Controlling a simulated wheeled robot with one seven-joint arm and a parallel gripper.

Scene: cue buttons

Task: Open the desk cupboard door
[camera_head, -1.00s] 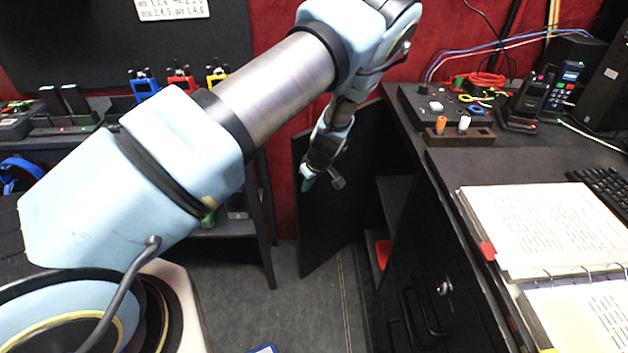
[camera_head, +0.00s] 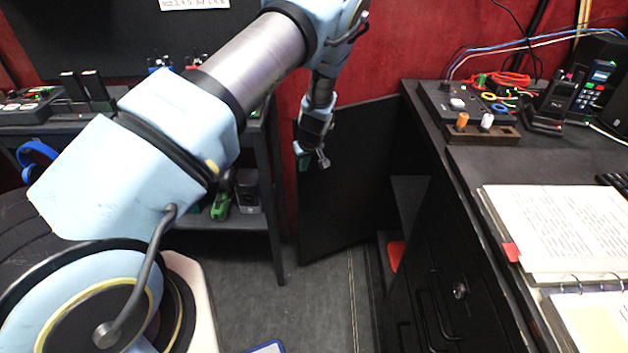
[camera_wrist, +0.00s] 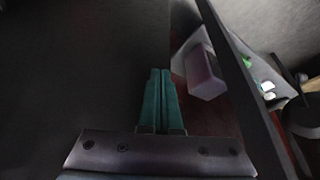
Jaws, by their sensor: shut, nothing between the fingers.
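The desk cupboard door (camera_head: 350,185) is a black panel standing wide open in the head view, swung out from the far end of the black desk (camera_head: 540,160). Shelves inside the cupboard (camera_head: 408,195) show to its right, with a red item (camera_head: 396,254) low down. My gripper (camera_head: 303,158) is in front of the door's upper part, near its free left edge. Whether it touches the door cannot be told. In the wrist view its teal fingers (camera_wrist: 160,75) are together and empty, beside a broad dark surface.
Drawers with handles (camera_head: 435,310) line the desk front. A side table with a green tool (camera_head: 221,200) on its lower shelf stands left of the door. An open binder (camera_head: 560,225) lies on the desk. Grey floor (camera_head: 310,300) between them is mostly clear.

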